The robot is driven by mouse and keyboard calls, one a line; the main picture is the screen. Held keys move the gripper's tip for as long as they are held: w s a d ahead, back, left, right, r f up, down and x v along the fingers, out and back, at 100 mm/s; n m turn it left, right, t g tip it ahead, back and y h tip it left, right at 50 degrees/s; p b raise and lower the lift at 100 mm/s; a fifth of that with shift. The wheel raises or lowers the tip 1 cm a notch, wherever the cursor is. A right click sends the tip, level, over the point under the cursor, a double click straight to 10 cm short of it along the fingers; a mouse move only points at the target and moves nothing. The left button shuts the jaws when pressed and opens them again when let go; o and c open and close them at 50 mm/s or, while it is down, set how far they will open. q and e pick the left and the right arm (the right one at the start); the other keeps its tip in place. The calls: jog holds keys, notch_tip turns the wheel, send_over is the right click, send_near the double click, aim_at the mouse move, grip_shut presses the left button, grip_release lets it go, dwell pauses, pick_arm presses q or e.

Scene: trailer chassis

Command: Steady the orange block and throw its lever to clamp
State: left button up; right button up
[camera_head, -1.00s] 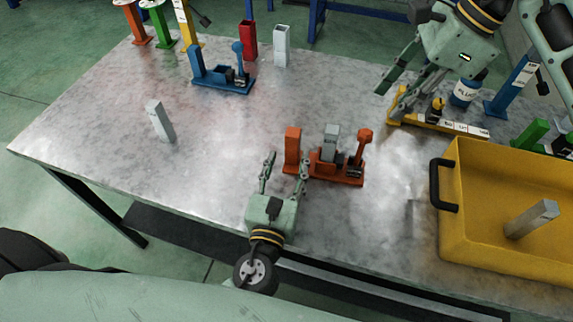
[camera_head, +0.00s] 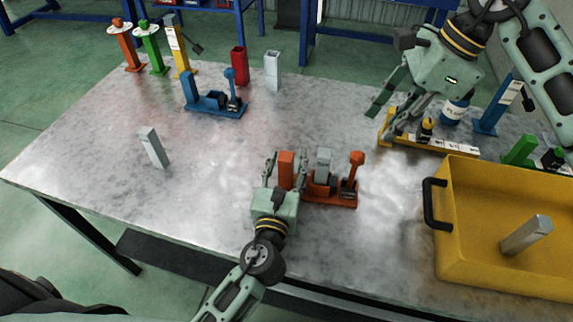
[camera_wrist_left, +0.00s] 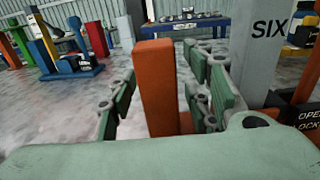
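The orange block (camera_head: 330,199) stands near the table's front middle. It has an upright orange post (camera_head: 286,165), a grey bar (camera_head: 323,165) and an upright lever (camera_head: 357,159) with an orange knob. In the left wrist view the post (camera_wrist_left: 158,85) stands between my left gripper's fingers, and the bar (camera_wrist_left: 262,50) reads "SIX". My left gripper (camera_head: 286,173) is open around the post, with a clear gap on the post's left side; contact on the right cannot be told. My right gripper (camera_head: 384,121) is open and empty, beside the yellow fixture, away from the orange block.
A blue fixture (camera_head: 212,104) with its own lever stands behind left. A loose grey bar (camera_head: 153,148) stands at left. The yellow fixture (camera_head: 440,146) is back right; a yellow tray (camera_head: 470,270) holding a grey bar (camera_head: 526,235) is at right.

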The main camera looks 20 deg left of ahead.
pick_arm(q)
grip_shut()
dwell(0.3)
